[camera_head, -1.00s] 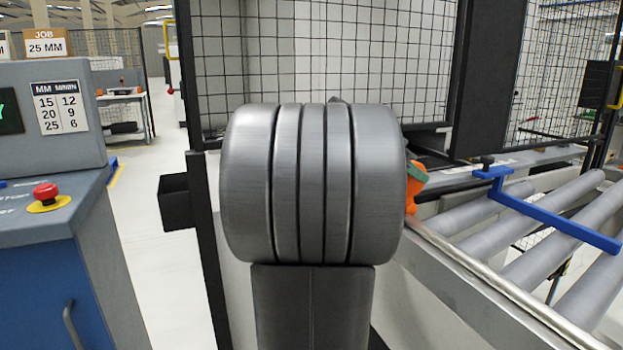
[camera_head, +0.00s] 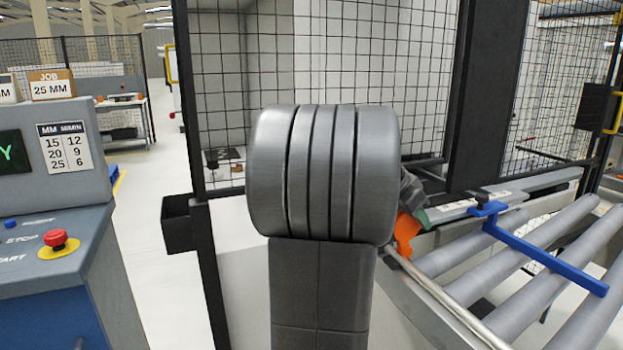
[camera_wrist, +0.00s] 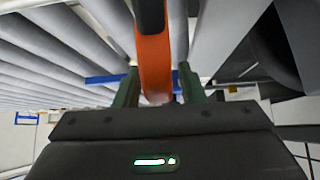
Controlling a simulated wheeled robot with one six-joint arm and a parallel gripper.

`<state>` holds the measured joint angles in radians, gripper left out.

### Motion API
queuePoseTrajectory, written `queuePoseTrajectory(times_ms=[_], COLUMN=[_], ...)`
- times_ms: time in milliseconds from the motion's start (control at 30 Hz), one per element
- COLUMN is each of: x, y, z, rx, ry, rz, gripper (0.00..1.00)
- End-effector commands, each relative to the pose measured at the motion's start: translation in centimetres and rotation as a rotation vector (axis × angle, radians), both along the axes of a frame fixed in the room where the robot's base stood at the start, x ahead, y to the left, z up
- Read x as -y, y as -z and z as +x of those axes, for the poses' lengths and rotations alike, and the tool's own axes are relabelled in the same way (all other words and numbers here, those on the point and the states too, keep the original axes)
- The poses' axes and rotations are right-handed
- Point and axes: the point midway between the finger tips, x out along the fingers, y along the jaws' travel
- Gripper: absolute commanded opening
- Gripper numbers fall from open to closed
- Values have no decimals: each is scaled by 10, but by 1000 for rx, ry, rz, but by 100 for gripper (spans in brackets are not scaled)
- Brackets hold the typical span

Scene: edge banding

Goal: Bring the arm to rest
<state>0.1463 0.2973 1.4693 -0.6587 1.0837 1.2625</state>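My gripper (camera_wrist: 158,78) shows in the wrist view as two dark green fingers on a dark palm. An orange curved thing with a dark upper part (camera_wrist: 153,60) stands between the fingers. It lies close to the left finger, and a narrow gap seems to show at the right one. I cannot tell whether the fingers press on it. In the head view my grey arm fills the middle and hides most of the gripper. A bit of the orange thing (camera_head: 405,232) and a green finger show just right of the arm, by the conveyor's near rail.
A roller conveyor (camera_head: 530,240) with a blue bracket (camera_head: 545,248) lies to the right. A mesh fence with black posts (camera_head: 470,100) stands behind my arm. A control console (camera_head: 45,200) with a red button (camera_head: 55,238) stands at the left. Open floor shows between console and fence.

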Motion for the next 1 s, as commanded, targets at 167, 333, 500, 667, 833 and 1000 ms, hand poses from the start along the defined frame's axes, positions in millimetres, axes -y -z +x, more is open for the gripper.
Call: queuePoseTrajectory(times_ms=[167,333,500,667,833,1000], x=[4,5,5,5,3,-6], y=[-2,1,2,2,-1,-13], z=[-4,-6,-6,-6,-6,-4], rx=[-18,-27,-27,-28,-24,-10], ry=[1,-1,-1,0,-6,-33], rz=[42,63,68,67,66,64], gripper=[36,36,36,36,36,36])
